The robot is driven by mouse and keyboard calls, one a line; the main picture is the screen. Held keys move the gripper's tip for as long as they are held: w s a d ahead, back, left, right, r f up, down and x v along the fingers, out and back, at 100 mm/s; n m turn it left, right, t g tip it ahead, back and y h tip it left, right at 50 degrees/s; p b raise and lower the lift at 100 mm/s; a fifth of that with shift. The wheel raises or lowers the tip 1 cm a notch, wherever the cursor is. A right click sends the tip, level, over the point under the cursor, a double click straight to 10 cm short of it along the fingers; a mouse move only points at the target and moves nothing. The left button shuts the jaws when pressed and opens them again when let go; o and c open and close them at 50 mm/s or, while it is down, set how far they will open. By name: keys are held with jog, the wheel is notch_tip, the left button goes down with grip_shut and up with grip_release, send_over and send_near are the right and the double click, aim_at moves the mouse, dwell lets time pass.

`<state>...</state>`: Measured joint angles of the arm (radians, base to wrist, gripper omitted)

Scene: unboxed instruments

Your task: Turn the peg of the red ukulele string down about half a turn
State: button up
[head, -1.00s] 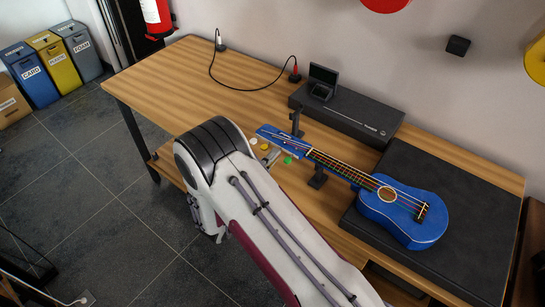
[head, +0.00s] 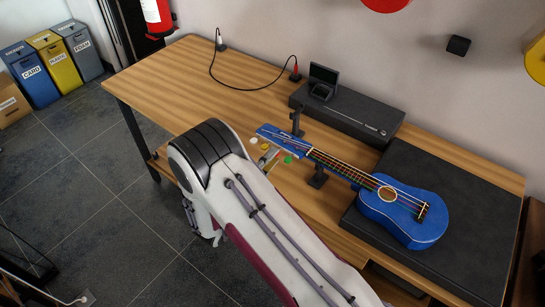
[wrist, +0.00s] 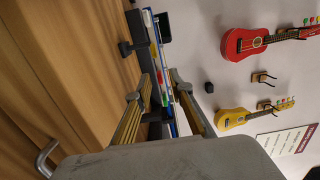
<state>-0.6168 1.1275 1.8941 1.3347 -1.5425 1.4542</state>
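The blue ukulele (head: 400,215) lies face up with its body on a dark case and its neck on black supports. Its blue headstock (head: 272,133) points left, toward my arm. Coloured pegs stick out of the headstock's near side; a white peg (head: 253,141) and a green peg (head: 287,160) show clearly, but a red one is not clear in the head view. My gripper (wrist: 161,77) is open in the wrist view, its fingers spread around the line of the headstock and pegs. Contact with a peg cannot be told. My arm hides most of the gripper in the head view.
A dark flat case (head: 425,168) lies under the ukulele body. A long black box (head: 350,115) with a small dark device stands behind the neck. A black cable (head: 250,88) lies at the back. The table's left part is clear. Red and yellow ukuleles hang on the wall.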

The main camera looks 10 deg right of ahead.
jog(key=v, duration=1)
jog(key=shift+s+a, duration=0.2)
jog(key=shift+s, duration=0.05)
dwell(0.5)
